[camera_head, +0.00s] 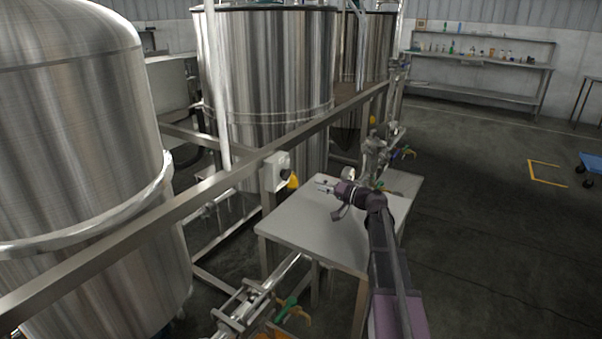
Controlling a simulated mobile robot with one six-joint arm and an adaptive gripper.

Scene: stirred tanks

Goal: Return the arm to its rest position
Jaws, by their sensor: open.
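My arm (383,250) reaches up from the bottom right of the head view, over the right part of a light grey table (300,228). It bends left at the far end. My gripper (322,184) is at the tip, small in the picture, pointing left above the table's far part. Its fingers look apart, with nothing seen between them. Its exact height above the table top cannot be told.
Large steel tanks (265,75) and (70,130) stand left and behind, with a metal rail (225,178) in front. A control box (276,172) with a yellow part sits on the rail near my gripper. Pipes and valves (375,155) stand behind the table. Open floor (490,220) lies right.

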